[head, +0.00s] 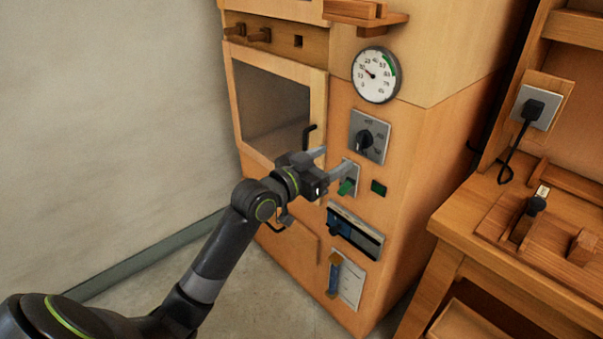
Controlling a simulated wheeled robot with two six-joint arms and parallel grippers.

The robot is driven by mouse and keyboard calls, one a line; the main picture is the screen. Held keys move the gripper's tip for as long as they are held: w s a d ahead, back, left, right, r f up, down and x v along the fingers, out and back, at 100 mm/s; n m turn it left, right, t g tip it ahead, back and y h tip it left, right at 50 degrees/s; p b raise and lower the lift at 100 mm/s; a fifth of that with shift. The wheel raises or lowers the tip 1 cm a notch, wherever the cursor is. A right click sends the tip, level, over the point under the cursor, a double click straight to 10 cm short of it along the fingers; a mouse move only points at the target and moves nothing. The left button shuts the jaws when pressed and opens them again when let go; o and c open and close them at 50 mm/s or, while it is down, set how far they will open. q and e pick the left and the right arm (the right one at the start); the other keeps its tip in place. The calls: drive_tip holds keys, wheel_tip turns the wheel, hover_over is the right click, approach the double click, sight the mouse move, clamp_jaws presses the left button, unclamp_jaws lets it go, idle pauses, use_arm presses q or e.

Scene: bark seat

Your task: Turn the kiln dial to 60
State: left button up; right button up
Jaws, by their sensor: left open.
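The kiln (430,150) is a tall orange-brown wooden cabinet. Its dial (366,138) is a black knob on a grey square plate, with small markings that I cannot read. A round white gauge (376,75) with a green band sits above the dial. My left gripper (337,163) is open, just below and to the left of the dial, and its fingers point toward the panel. I see nothing between the fingers. A green switch (347,187) on a small plate is partly hidden just below the gripper. My right gripper is out of view.
A door with a dark window (270,110) and black handle is left of the dial. A small dark green button (379,188), a blue-black slider panel (355,232) and a paper card (349,282) sit lower. A wooden bench (510,250) stands at right.

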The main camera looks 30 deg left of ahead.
use_arm(q)
drive_tip(key=v, duration=0.8)
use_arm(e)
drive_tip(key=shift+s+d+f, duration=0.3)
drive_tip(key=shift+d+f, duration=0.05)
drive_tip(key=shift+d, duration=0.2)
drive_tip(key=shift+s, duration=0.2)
